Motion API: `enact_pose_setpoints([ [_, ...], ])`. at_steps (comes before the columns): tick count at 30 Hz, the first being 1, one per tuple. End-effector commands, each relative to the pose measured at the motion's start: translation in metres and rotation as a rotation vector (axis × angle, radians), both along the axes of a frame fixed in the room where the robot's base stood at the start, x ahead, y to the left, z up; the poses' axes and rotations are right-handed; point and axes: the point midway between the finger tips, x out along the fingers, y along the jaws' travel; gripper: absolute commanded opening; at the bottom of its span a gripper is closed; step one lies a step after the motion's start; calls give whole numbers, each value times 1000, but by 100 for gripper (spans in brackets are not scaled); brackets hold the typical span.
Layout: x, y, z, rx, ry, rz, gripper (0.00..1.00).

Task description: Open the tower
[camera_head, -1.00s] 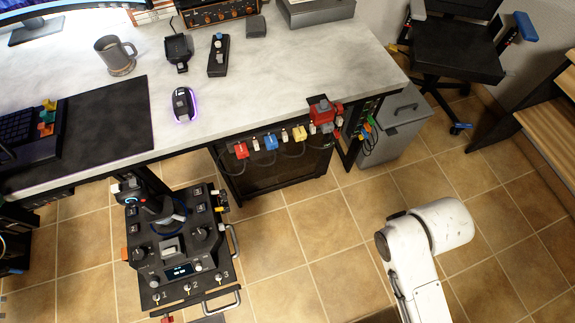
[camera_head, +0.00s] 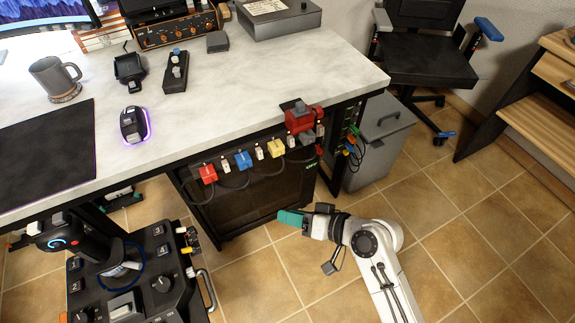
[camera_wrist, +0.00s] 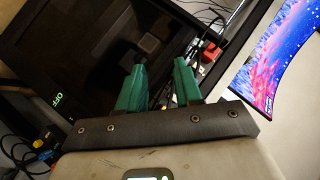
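The tower (camera_head: 245,205) is a dark box with a black glossy front, standing on the floor under the desk in the head view. It fills the upper left of the wrist view (camera_wrist: 75,60), tilted in the picture, with small green lettering that seems to read OFF. Its front appears closed. My gripper (camera_head: 290,217) has green fingertips and is just in front of the tower's lower right part in the head view. In the wrist view my gripper (camera_wrist: 160,85) has its two green fingers apart with nothing between them. Whether a fingertip touches the tower I cannot tell.
The desk (camera_head: 225,100) overhangs the tower, with red, blue and yellow plugs (camera_head: 244,160) along its edge. A black control panel (camera_head: 135,280) with a handle stands at lower left. A grey bin (camera_head: 380,140) and a chair (camera_head: 425,60) stand right. Tiled floor is clear at lower right.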

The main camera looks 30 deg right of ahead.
Motion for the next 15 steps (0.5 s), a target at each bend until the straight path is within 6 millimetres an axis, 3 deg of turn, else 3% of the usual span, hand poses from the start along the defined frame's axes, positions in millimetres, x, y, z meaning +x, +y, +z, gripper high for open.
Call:
enact_pose_setpoints([
  [1,16,-1,-20,76,-50,-44,35],
  [6,62,-16,-34,339,-198,-216,35],
  [15,112,-76,-68,741,-336,-556,35],
])
